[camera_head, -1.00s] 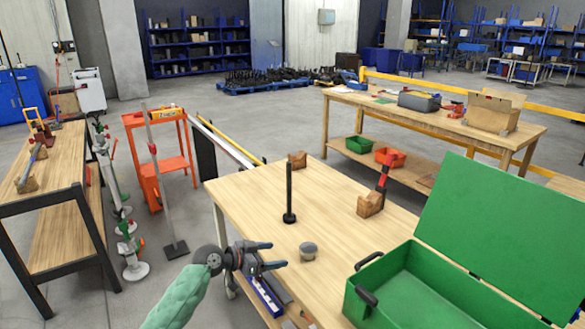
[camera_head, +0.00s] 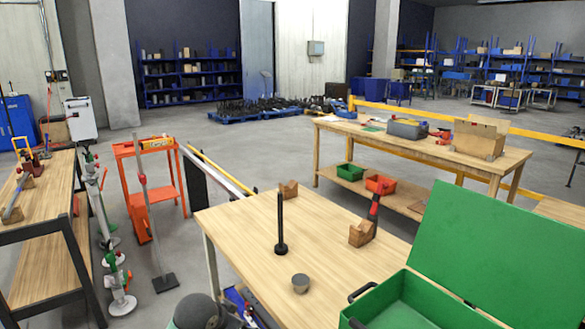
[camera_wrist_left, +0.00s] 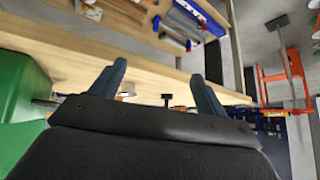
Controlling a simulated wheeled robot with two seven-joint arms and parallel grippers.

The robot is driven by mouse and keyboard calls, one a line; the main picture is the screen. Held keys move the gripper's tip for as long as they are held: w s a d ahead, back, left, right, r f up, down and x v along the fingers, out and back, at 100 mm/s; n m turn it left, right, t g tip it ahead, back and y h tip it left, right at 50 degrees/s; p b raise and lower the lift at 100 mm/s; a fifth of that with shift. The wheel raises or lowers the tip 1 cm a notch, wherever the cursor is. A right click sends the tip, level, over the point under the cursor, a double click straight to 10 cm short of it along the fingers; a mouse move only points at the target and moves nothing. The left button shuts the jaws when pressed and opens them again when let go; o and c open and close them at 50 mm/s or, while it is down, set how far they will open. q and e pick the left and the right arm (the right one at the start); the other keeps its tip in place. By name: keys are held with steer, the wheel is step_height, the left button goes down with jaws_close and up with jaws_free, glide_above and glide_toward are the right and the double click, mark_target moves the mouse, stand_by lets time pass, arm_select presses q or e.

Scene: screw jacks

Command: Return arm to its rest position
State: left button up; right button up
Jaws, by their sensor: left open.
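My left arm shows at the bottom edge of the head view as a dark rounded wrist (camera_head: 195,312); its fingers are largely cut off there. In the left wrist view the left gripper (camera_wrist_left: 158,88) has its two grey-blue fingers spread apart with nothing held between them. It is beside the near left edge of the wooden table (camera_head: 235,245). A black rod on a round base (camera_head: 280,225) stands upright on the table. A small grey cup (camera_head: 300,284) sits near it, apart from the gripper. My right gripper is in neither view.
An open green box (camera_head: 400,300) occupies the table's right front. Two wooden blocks (camera_head: 288,189) (camera_head: 362,233) rest on the table. An orange cart (camera_head: 150,185) and a left workbench (camera_head: 45,220) flank a strip of open floor with jack stands (camera_head: 120,300).

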arm_select(q)
steer(key=s+f+n+g, duration=0.1)
steer(key=s+f, duration=0.4)
steer(key=s, duration=0.7)
steer(key=s+f+n+g+y, duration=0.1)
steer(key=s+f, duration=0.5)
steer(key=s, duration=0.6)
steer(key=s+f+n+g, duration=0.2)
steer(key=s+f, duration=0.4)
steer(key=s, duration=0.6)
steer(key=shift+s+a+f+g, duration=0.2)
steer(key=shift+s+f+g, duration=0.1)
steer(key=shift+g, duration=0.4)
